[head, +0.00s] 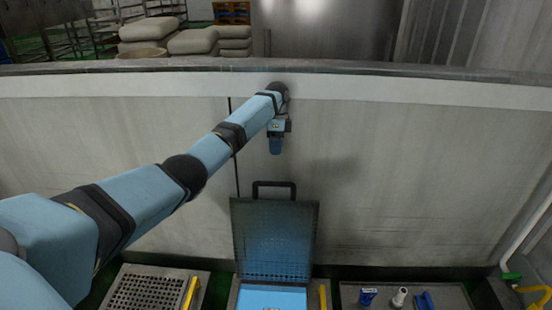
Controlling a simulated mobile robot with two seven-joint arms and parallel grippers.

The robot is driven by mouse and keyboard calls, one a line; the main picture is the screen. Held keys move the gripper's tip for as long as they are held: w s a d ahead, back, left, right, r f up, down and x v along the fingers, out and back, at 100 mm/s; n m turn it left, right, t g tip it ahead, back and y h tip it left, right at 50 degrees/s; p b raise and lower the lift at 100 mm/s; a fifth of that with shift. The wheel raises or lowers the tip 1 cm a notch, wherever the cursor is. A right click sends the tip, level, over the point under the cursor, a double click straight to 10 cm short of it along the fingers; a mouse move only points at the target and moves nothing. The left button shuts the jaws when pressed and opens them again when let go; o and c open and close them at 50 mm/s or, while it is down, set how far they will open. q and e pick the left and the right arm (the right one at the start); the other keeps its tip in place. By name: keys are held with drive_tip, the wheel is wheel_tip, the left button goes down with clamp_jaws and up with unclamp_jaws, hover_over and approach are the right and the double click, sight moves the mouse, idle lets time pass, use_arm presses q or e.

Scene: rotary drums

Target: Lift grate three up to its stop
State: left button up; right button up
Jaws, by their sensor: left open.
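A dark mesh grate (275,240) stands raised, close to upright, against the pale wall at bottom centre. Its black loop handle (274,184) is at the top edge. No number shows on it, so I cannot tell from marks whether it is grate three. My left gripper (276,148) points down a little above the handle, apart from it, and is open and empty. The lower end of the grate meets a frame at the bottom of the picture. My right gripper is not in view.
A flat perforated grate (148,292) with a yellow bar (191,293) lies at lower left. A grey tray (446,294) with small blue and white items lies at lower right. A low wall with a dark top rail (420,70) runs behind.

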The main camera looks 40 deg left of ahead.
use_arm(q)
drive_tip(key=v, duration=0.2)
drive_tip(key=shift+s+r, duration=0.15)
drive_tip(key=shift+r, duration=0.25)
drive_tip(key=shift+f, duration=0.1)
